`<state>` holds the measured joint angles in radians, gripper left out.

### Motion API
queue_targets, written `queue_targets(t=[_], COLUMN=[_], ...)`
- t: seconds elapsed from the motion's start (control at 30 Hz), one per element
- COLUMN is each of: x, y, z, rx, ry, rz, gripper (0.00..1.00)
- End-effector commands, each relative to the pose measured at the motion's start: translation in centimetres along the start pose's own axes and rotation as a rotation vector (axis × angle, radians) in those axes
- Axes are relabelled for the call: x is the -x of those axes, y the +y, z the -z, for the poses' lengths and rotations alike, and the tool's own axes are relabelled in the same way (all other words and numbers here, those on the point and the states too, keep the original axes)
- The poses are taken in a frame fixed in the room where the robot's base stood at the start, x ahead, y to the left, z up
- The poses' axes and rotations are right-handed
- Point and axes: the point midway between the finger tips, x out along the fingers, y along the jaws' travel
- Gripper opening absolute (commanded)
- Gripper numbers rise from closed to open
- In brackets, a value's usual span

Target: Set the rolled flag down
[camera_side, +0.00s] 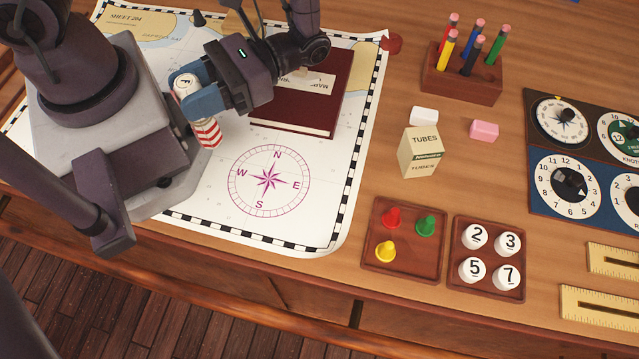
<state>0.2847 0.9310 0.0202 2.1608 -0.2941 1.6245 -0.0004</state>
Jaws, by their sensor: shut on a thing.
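The rolled flag (207,133) shows as a red-and-white striped roll, upright and slightly tilted. My gripper (190,100) is shut on it, with blue finger parts around its middle. A white round end with a dark mark (184,83) shows above the fingers and appears to be the roll's top. The flag's lower end is over the chart (190,200), left of the compass rose and close to my base. I cannot tell whether it touches the chart. The fingers hide the middle of the roll.
A dark red book (325,100) lies right of my gripper. Farther right are a pencil block (462,84), a tubes box (421,152), white and pink erasers, a tray of pegs (404,262), a tray of numbered discs (490,286), dials and rulers. The chart around the compass rose is clear.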

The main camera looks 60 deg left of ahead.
Motion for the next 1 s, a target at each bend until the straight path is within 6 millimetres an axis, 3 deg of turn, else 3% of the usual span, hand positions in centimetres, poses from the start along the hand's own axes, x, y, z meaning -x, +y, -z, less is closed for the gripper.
queue_targets(t=[0.17, 0.3, 0.5, 0.8, 1.0], x=[0.6, 2.8, 6.8, 10.6, 10.9], y=[4.8, 8.1, 11.3, 12.7, 12.8], z=[-1.0, -1.5, -1.8, -1.4, 1.4], rx=[-0.001, -0.001, 0.000, -0.001, 0.002], ry=[-0.001, -0.001, -0.001, 0.000, -0.003], rz=[-0.440, -0.767, -1.147, -1.421, -1.440], gripper=[0.14, 0.14, 0.14, 0.14, 0.14])
